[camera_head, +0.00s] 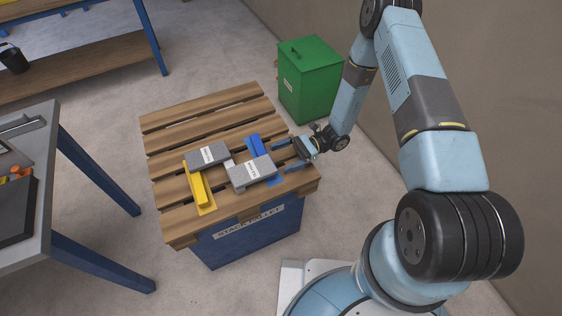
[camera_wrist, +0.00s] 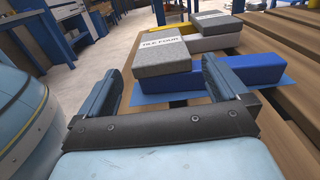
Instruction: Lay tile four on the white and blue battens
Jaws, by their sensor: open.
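Tile four, a grey slab with a white label (camera_wrist: 163,57), lies across the blue batten (camera_wrist: 250,70) and a white batten (camera_wrist: 212,43) in the wrist view. In the head view tile four (camera_head: 252,171) lies near the pallet's right side, with the blue batten (camera_head: 256,146) under its right end. My gripper (camera_head: 281,157) is open and low at the tile's right end. In the wrist view my open fingers (camera_wrist: 158,68) stand apart with the tile's near end ahead between them. The white batten is mostly hidden under the tiles.
Another labelled grey tile (camera_head: 207,155) spans from the yellow batten (camera_head: 197,186) towards the white one. All stand on a slatted wooden pallet (camera_head: 200,115) on a blue stand (camera_head: 245,238). A green cabinet (camera_head: 311,80) is behind, a grey workbench (camera_head: 45,160) left.

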